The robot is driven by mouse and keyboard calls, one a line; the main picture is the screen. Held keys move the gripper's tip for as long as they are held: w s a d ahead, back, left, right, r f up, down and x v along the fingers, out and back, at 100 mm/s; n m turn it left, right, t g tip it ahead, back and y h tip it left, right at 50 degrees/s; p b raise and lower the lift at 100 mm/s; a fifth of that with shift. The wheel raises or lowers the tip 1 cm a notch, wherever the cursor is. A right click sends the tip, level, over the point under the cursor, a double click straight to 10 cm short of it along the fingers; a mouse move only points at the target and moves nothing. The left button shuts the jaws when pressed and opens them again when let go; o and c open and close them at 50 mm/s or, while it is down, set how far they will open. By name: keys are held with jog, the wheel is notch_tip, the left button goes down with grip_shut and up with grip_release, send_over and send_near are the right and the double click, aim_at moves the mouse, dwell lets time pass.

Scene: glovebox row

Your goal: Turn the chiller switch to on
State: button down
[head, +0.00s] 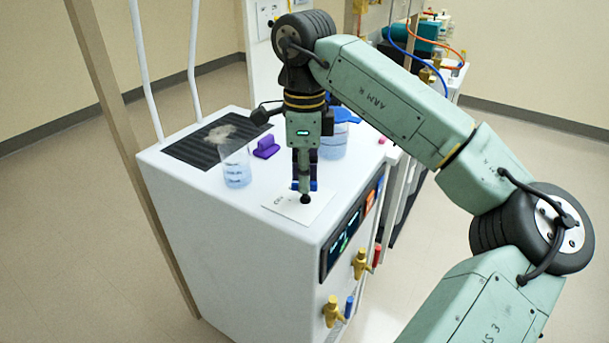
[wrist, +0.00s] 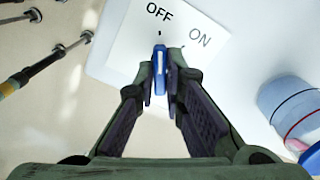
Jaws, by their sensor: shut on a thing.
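The chiller switch is a blue lever (wrist: 159,70) on a white label plate (wrist: 125,45) marked OFF and ON. The lever lines up with the tick under OFF; the ON tick is to its right. My gripper (wrist: 160,82) has its two fingers shut around the lever, one on each side. In the head view my gripper (head: 303,188) points down onto the plate (head: 283,206), on top of the white chiller cabinet (head: 240,235). The fingers hide most of the switch there.
A beaker of bluish liquid (head: 237,172) and a purple block (head: 266,148) stand left of my gripper. A blue-topped container (head: 333,143) is close behind it. A dark vent grille (head: 190,153) is at the back left. Brass valves (head: 332,311) stick out of the front.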

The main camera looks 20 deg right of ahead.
jog(key=shift+m+b, duration=0.7)
jog(key=shift+m, duration=2.1)
jog(key=c, duration=1.7)
grip_release()
notch_tip(320, 180, up, 8)
jog(key=shift+f, duration=0.25)
